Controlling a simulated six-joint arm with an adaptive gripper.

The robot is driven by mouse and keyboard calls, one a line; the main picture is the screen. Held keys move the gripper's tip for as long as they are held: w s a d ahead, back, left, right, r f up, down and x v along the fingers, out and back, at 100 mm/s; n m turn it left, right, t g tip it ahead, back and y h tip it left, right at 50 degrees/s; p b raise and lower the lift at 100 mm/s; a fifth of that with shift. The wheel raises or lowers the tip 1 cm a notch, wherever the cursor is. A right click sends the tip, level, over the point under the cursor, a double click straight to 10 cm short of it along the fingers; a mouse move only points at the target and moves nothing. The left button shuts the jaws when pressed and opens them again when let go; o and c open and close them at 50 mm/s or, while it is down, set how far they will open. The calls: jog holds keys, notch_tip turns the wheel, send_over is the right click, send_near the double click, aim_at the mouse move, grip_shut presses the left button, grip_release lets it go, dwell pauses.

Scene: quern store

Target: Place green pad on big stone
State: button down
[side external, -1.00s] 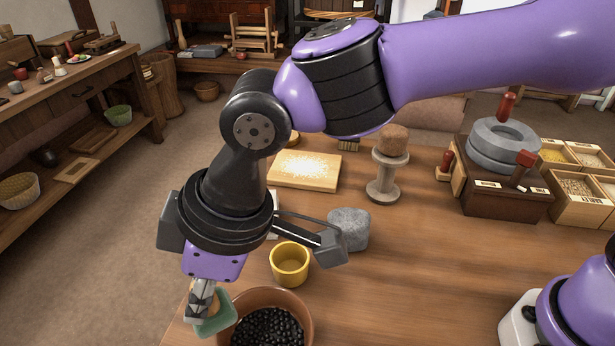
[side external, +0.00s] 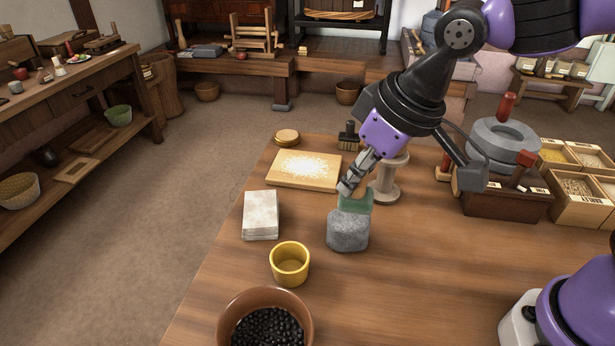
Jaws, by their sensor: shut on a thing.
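The green pad (side external: 356,203) is held in my gripper (side external: 348,187), whose fingers are shut on it. The pad is directly over the top of the big grey stone (side external: 348,233), which stands on the wooden table. The pad's lower edge meets the stone's top edge in the picture; I cannot tell whether it rests on it or hovers just above. My fingers come down at a tilt from the upper right and cover part of the pad's left side.
A yellow cup (side external: 290,264), a bowl of black beans (side external: 230,308), a pale stack (side external: 261,215) and a floured board (side external: 290,182) are nearby. The table right of the stone is clear.

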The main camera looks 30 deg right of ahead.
jog(key=w+d+f, duration=0.1)
jog(key=w, duration=0.1)
jog(key=w+d+f, duration=0.1)
jog(key=d+f, duration=0.1)
jog(key=shift+w+f, duration=0.1)
jog(key=shift+w, duration=0.25)
jog(key=shift+f, duration=1.85)
jog(key=c, duration=0.8)
grip_release()
jog(key=shift+f, duration=0.15)
jog(key=shift+o, duration=0.2)
jog(key=v, duration=1.2)
jog(key=s+d+f+m+t+h, duration=0.1)
jog(key=s+d+f+m, duration=0.1)
jog(key=s+d, duration=0.5)
jog(key=d+m, duration=0.1)
jog(key=d, duration=0.1)
jog(key=shift+d+f+m, duration=0.3)
jog(key=shift+f, duration=0.1)
